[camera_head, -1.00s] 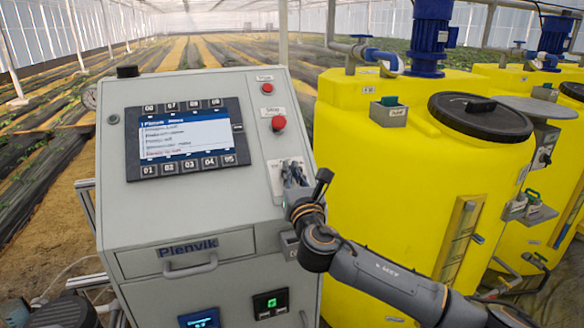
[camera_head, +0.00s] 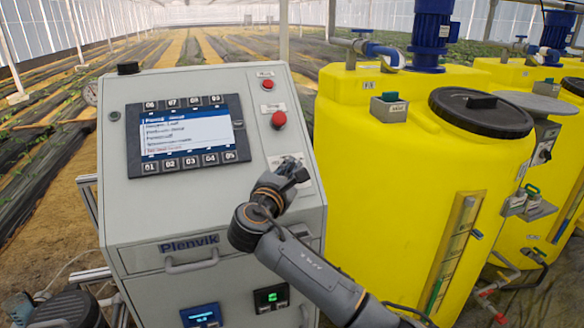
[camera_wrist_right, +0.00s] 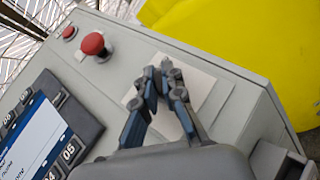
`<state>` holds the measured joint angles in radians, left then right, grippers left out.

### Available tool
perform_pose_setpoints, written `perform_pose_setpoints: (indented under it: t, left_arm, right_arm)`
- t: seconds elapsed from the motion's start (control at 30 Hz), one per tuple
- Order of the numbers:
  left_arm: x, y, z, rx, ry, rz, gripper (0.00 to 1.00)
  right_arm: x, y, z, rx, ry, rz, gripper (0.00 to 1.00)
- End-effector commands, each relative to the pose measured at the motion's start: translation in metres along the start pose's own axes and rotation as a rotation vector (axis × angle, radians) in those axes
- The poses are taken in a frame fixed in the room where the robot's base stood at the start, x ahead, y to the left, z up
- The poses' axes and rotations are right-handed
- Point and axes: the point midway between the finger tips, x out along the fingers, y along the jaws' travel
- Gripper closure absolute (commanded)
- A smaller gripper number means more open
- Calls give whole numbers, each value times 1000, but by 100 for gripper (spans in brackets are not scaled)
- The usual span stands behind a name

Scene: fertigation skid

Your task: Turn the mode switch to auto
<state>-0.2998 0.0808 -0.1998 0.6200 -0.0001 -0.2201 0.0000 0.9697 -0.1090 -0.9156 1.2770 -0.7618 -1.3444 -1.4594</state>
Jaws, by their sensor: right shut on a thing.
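The mode switch's pale label plate (camera_head: 304,186) is on the sloped grey cabinet front, below the red stop button. In the right wrist view the plate (camera_wrist_right: 208,76) lies behind my fingers. My right gripper (camera_head: 292,170) is at this plate. In the right wrist view its two fingers (camera_wrist_right: 159,78) converge at the tips over the plate, shut on the mode switch. The switch's knob is hidden between the fingers, so its setting cannot be read. My left gripper is not in view.
The red stop button (camera_head: 279,120) and a smaller red button (camera_head: 267,85) sit above the plate. The screen panel (camera_head: 188,138) is to the left. A drawer handle (camera_head: 191,262) projects below. A yellow tank (camera_head: 385,170) stands close on the right.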

Motion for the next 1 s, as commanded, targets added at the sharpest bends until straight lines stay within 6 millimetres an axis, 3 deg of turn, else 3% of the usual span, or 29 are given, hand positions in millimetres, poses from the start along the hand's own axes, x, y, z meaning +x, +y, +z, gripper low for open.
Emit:
perform_pose_setpoints:
  t: [0.03,0.47,0.6,1.0]
  left_arm:
    - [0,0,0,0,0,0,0]
    - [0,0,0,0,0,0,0]
    - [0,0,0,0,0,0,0]
    - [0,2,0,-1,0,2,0]
  right_arm:
    - [-1,-3,-9,-1,16,-13,100]
    - [-1,-4,-9,3,15,-22,100]
    - [-1,-4,-9,3,15,-21,70]
    - [0,-2,-4,6,7,-16,69]
